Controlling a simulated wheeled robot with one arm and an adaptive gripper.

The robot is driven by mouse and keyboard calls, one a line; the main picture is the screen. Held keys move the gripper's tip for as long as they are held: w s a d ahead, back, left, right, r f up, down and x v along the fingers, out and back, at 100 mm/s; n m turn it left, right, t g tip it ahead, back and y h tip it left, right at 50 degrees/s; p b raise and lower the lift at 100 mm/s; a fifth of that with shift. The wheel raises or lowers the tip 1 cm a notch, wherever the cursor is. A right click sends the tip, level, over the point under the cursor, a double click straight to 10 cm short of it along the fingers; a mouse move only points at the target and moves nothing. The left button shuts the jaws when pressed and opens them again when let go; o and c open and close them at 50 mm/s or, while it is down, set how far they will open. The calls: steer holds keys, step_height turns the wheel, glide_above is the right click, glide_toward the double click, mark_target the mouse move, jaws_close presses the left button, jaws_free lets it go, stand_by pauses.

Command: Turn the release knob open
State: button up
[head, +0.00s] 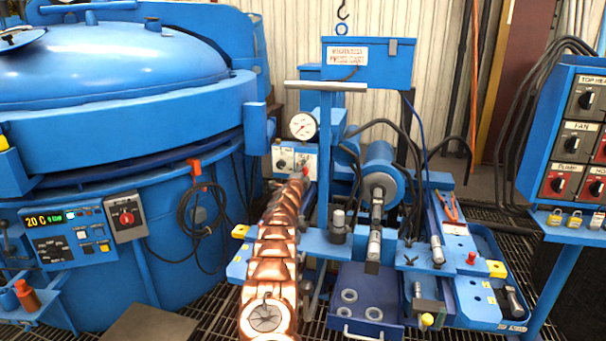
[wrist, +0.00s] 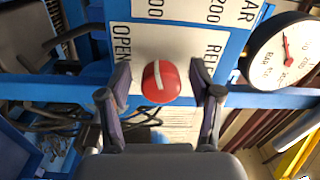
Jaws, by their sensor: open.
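The release knob is a round red knob with a white bar across its top. In the wrist view the release knob (wrist: 161,82) sits between my gripper's fingertips, on a white panel (wrist: 185,35) with the lettering "OPEN" to its left and a partly hidden "REL" to its right. My gripper (wrist: 160,95) is open, one finger on each side of the knob, with visible gaps in the picture. In the head view my copper-coloured arm reaches to the small white panel (head: 284,160), where the red knob (head: 305,171) shows small and my gripper is mostly hidden.
A pressure gauge (wrist: 287,52) is close to the right of the panel; it also shows in the head view (head: 303,126). A blue bar (wrist: 50,90) crosses behind the fingers. The large blue furnace (head: 110,190) stands left, and a control box (head: 570,135) stands right.

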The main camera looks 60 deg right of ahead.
steer(key=shift+a, duration=0.15)
steer(key=v, duration=0.7)
stand_by(1.2)
steer(key=shift+s+a, duration=0.1)
steer(key=shift+a, duration=0.05)
stand_by(0.6)
